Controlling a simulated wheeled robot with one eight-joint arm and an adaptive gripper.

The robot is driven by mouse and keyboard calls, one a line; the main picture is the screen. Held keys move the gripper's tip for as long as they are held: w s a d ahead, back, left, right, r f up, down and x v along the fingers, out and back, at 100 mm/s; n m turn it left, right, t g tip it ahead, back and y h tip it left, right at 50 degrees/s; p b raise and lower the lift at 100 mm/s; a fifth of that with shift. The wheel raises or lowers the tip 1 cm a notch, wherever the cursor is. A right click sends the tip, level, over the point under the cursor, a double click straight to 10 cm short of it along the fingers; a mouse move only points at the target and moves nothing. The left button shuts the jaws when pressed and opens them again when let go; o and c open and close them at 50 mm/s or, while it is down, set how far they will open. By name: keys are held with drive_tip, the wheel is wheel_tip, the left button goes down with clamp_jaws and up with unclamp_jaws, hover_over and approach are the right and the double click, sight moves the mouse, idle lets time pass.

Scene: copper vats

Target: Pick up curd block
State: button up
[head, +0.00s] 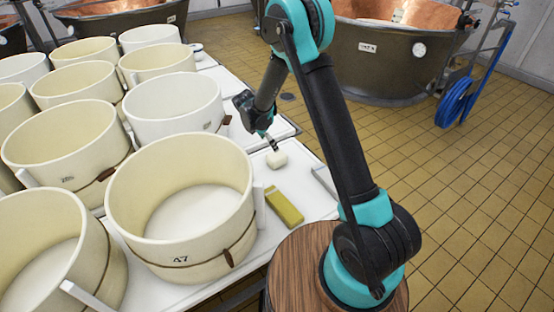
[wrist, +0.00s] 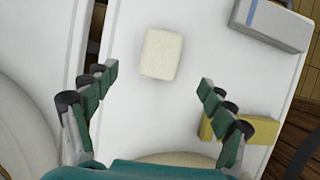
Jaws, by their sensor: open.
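The curd block (head: 277,159) is a small off-white block lying on the white table (head: 325,205), near its right side. In the wrist view the curd block (wrist: 162,54) lies flat ahead of my fingertips, roughly centred between their lines. My gripper (head: 268,140) is just above and beside the block in the head view. In the wrist view my gripper (wrist: 157,80) has its two green and black fingers spread wide apart, with nothing between them. The block is not touched by either finger in the wrist view.
A yellow-green bar (head: 284,207) lies on the table; it also shows by the right finger (wrist: 242,126). A grey-white block (wrist: 268,24) is at the wrist view's upper right. Several cream cheese moulds (head: 180,205) crowd the left. Copper vats (head: 385,50) stand behind.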

sight(276, 155)
drive_tip(key=x, duration=1.1)
drive_tip(key=shift+s+a, duration=0.1)
drive_tip(key=shift+c, duration=0.3)
drive_tip(key=c, duration=1.4)
drive_tip(key=shift+c, duration=0.4)
drive_tip(key=shift+r, duration=0.1)
